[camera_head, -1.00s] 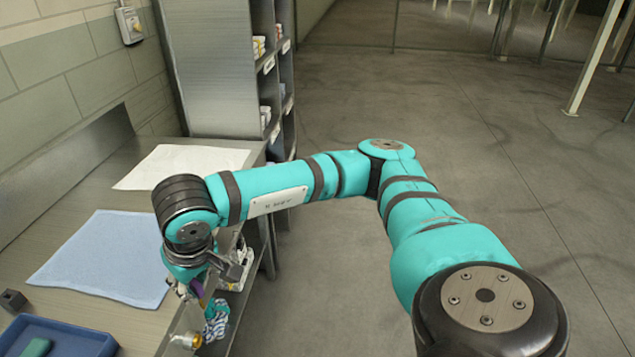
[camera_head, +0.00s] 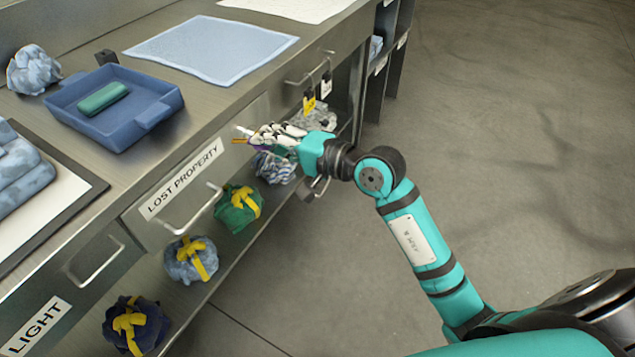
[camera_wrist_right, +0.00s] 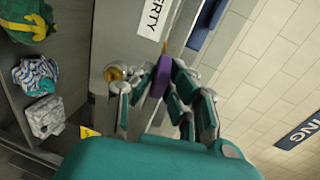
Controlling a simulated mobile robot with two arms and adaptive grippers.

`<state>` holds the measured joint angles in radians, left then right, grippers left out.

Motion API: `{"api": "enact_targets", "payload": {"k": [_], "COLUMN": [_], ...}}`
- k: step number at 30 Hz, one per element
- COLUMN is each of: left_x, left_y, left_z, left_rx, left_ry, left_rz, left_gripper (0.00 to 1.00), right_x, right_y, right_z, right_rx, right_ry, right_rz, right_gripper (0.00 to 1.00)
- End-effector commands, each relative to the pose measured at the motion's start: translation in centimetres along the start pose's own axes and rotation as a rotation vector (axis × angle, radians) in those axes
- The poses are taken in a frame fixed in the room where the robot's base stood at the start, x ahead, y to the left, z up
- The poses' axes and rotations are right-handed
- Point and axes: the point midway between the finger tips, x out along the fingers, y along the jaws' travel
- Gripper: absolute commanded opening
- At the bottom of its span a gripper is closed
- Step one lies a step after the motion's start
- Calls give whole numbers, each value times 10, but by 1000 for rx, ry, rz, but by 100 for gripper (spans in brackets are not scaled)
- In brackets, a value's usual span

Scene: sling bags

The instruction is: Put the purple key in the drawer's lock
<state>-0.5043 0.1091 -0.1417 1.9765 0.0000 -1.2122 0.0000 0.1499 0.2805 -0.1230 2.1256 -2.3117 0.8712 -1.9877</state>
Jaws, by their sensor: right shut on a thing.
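My right gripper (camera_head: 268,138) is shut on the purple key in front of the drawer. In the right wrist view, the purple key (camera_wrist_right: 162,77) sits between the fingers (camera_wrist_right: 150,92), with a thin gold shaft (camera_wrist_right: 168,38) pointing away from the gripper. In the head view the fingers mostly hide the key; a gold tip shows at their left. The drawer (camera_head: 226,160) carries a LOST PROPERTY label and looks closed. A round brass lock (camera_wrist_right: 115,73) shows beside the fingers in the right wrist view, with the key tip apart from it. My left gripper is out of view.
A blue tray (camera_head: 140,133) with a green case (camera_head: 103,98) stands on the counter. A drawer handle (camera_head: 193,214) juts out. Below, a shelf holds several tied bundles (camera_head: 238,208). Two tags (camera_head: 309,103) hang from a rail. Open floor lies right.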

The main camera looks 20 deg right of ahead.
Motion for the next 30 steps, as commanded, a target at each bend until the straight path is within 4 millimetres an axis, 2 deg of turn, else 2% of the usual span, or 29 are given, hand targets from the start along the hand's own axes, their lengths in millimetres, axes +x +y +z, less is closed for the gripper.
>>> {"api": "enact_targets", "payload": {"k": [1, 3, 6, 9, 13, 23, 30], "left_x": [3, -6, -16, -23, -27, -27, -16], "left_y": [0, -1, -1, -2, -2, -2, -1], "left_z": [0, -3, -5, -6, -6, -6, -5], "left_rx": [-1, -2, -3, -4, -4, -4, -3], "left_ry": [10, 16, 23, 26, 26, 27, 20], "left_rz": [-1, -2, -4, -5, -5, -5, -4], "left_gripper": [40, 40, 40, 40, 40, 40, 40], "right_x": [-6, -16, -30, -39, -44, -45, -46], "right_y": [34, 56, 79, 93, 99, 98, 97], "right_z": [-13, -31, -50, -60, -66, -66, -66], "right_rx": [34, 52, 65, 70, 72, 72, 74], "right_ry": [65, 144, 227, 278, 306, 306, 306], "right_rz": [-31, -74, -117, -141, -157, -158, -151], "right_gripper": [0, 0, 0, 0, 0, 0, 0]}}
